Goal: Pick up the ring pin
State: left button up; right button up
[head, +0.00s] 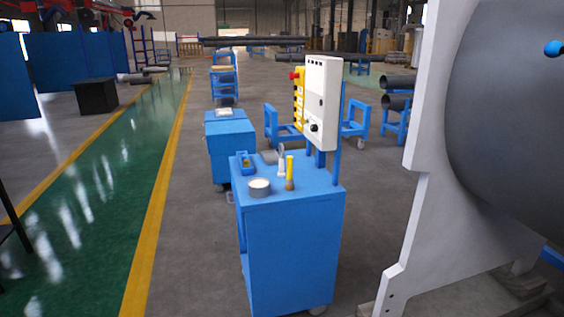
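A blue cart (290,245) stands in the middle of the head view with small items on its top. A small whitish upright piece (281,168) with a narrow grey top stands near the middle of the cart top. It may be the ring pin, but it is too small to be sure. Right beside it stands a yellow-handled piece with a brown lower end (289,175). A round grey roll or can with a pale top (259,188) sits toward the front left. Neither of my grippers is in view.
A control box (322,100) with a red button rises from the cart's back right. A small blue and yellow object (245,161) lies at its left. A large grey shell (510,120) with a white flange plate (425,200) blocks the right. Floor is free left of the cart.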

aim_at(281, 174)
jog(key=i+j+z, duration=0.1)
jog(key=i+j, duration=0.95)
jog(key=i, duration=0.15)
